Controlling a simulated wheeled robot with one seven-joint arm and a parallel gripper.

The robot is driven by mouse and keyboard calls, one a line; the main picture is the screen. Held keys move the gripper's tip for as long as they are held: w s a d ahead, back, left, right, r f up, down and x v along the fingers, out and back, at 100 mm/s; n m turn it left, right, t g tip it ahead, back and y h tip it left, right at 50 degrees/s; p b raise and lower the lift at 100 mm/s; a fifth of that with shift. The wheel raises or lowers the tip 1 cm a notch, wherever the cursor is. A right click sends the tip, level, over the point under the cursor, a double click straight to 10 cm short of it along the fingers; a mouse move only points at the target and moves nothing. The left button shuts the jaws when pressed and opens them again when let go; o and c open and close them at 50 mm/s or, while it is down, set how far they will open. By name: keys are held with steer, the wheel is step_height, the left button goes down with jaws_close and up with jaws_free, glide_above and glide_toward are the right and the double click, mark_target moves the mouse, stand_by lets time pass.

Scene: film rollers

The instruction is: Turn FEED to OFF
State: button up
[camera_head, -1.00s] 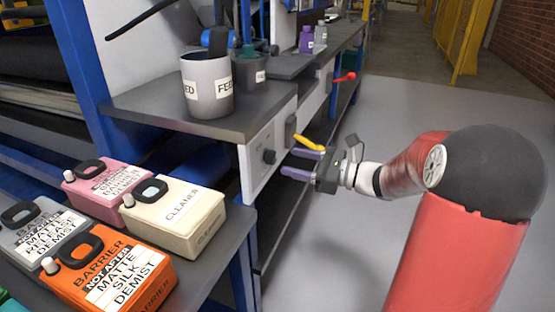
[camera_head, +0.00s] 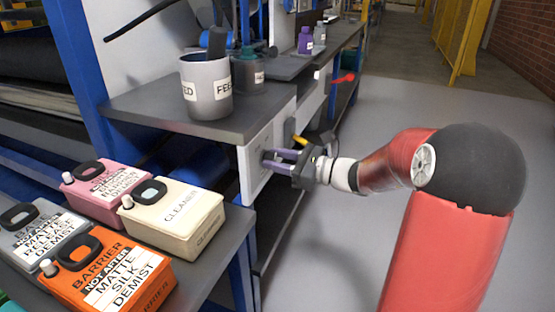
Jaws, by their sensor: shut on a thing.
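A white control panel (camera_head: 252,182) is set in the front of the grey bench, below the cup. My gripper (camera_head: 273,160) reaches it from the right, with its two purple fingers closed on the dark knob at the panel. The fingers hide most of the knob, so its pointer angle cannot be read. No FEED or OFF lettering on the panel is legible in this view. A yellow lever (camera_head: 299,141) sits just behind and above my fingers, partly hidden.
A grey cup labelled FEED (camera_head: 207,88) stands on the bench top (camera_head: 165,112). A red lever (camera_head: 344,78) juts out farther along. Several labelled jugs, including a cream CLEANER jug (camera_head: 172,217), fill the near-left table.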

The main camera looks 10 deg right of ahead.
steer(key=shift+b, duration=0.35)
steer(key=shift+s+a+f+n+b, duration=0.1)
steer(key=shift+f+n+b, duration=0.05)
steer(key=shift+n+b, duration=6.1)
steer(key=shift+b, duration=0.55)
steer(key=o, duration=1)
steer(key=shift+c, duration=0.2)
steer(key=shift+m, duration=0.25)
